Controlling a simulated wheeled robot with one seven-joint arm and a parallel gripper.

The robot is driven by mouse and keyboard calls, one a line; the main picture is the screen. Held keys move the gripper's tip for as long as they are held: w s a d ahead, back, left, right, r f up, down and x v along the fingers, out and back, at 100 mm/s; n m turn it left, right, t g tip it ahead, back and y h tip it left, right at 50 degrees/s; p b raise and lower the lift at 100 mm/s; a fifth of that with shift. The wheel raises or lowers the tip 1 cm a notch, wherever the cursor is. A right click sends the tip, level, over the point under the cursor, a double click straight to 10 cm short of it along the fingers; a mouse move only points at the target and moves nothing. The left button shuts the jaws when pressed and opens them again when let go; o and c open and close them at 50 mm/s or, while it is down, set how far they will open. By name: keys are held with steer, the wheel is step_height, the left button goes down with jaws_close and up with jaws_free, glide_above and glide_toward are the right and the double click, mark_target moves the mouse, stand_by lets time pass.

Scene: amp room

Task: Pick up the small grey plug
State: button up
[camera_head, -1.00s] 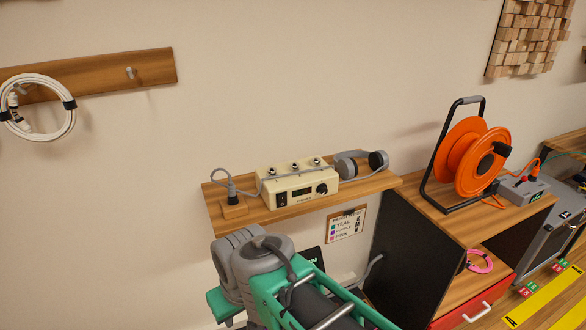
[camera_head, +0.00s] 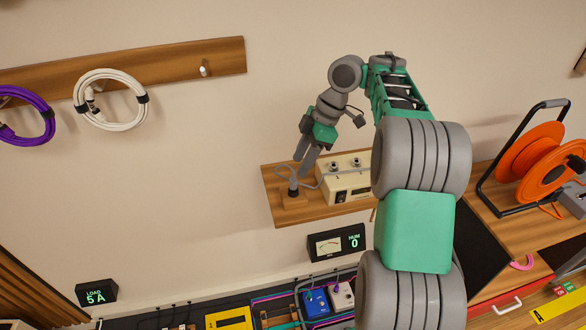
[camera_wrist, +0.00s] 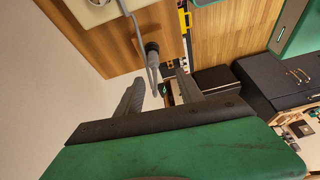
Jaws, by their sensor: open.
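The small grey plug (camera_head: 293,186) stands upright in a small wooden block (camera_head: 294,201) at the left end of the wall shelf (camera_head: 332,208). A grey cable runs from it to a cream box (camera_head: 345,184). My gripper (camera_head: 304,168) is open and empty, pointing down just above and slightly right of the plug in the head view. In the wrist view the plug (camera_wrist: 152,48) shows dark, beyond the open fingers (camera_wrist: 158,84) and roughly in line with the gap between them. I cannot tell the exact distance from fingertips to plug.
The cream box with knobs stands close to the right of the plug. The wall is behind the shelf. An orange cable reel (camera_head: 540,160) stands at the right. Below are a meter (camera_head: 336,242) and a blue pedal (camera_head: 315,301). My arm hides the shelf's right part.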

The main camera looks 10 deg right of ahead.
mark_target(294, 176)
steer(key=shift+n, duration=0.4)
steer(key=b+x, duration=0.1)
steer(key=x, duration=0.1)
steer(key=b+x, duration=0.1)
steer(key=x, duration=0.2)
steer(key=w+b+x, duration=0.1)
steer(key=x, duration=0.1)
steer(key=shift+d+f+b, duration=0.15)
steer(key=shift+f+b, duration=0.15)
steer(key=shift+f, duration=0.15)
steer(key=shift+c, duration=0.2)
jaws_close()
